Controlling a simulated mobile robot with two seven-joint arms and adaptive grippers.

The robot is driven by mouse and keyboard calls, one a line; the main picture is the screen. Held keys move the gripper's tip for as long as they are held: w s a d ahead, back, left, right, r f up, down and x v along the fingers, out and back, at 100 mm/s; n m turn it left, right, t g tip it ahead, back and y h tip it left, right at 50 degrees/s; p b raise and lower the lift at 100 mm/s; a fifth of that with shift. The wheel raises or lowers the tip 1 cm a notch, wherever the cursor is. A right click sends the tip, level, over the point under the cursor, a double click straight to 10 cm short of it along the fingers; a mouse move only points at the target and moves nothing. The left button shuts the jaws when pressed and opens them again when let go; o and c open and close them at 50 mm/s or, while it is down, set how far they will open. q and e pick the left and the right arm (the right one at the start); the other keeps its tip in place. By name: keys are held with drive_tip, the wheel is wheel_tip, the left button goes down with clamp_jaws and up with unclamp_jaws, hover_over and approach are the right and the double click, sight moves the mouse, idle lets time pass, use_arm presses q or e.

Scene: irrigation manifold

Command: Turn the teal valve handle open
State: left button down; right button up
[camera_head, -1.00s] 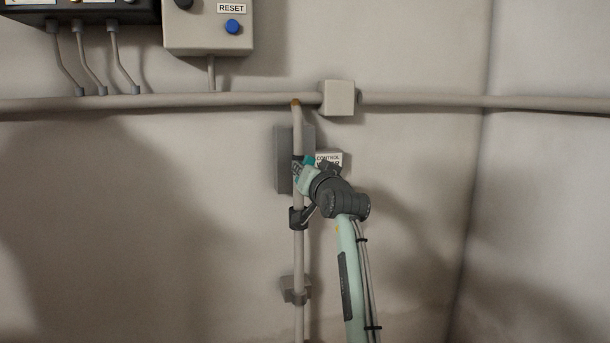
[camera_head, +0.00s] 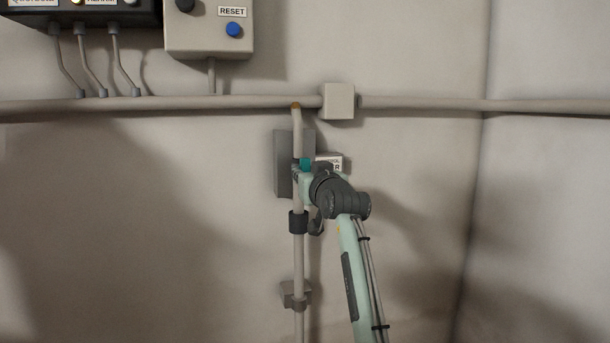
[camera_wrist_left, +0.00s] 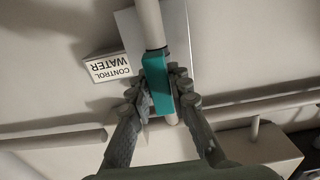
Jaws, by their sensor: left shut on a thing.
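The teal valve handle (camera_head: 305,163) is on the vertical pipe (camera_head: 298,260), in front of a grey backplate (camera_head: 283,165). My left gripper (camera_head: 300,177) comes in from the lower right at the handle, and its own arm hides part of it. In the left wrist view, the teal handle (camera_wrist_left: 157,84) lies between the two dark fingers of the left gripper (camera_wrist_left: 158,92). They are shut on it, one on each side. My right gripper is in no view.
A "CONTROL WATER" label (camera_wrist_left: 108,68) sits beside the handle and is partly hidden in the head view. A horizontal pipe (camera_head: 430,102) with a junction box (camera_head: 338,101) runs above. A box with a blue RESET button (camera_head: 233,30) hangs at the upper left.

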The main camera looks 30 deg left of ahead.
use_arm(q)
drive_tip(key=c, duration=1.4)
unclamp_jaws()
drive_tip(key=v, duration=1.2)
drive_tip(key=shift+s, duration=0.1)
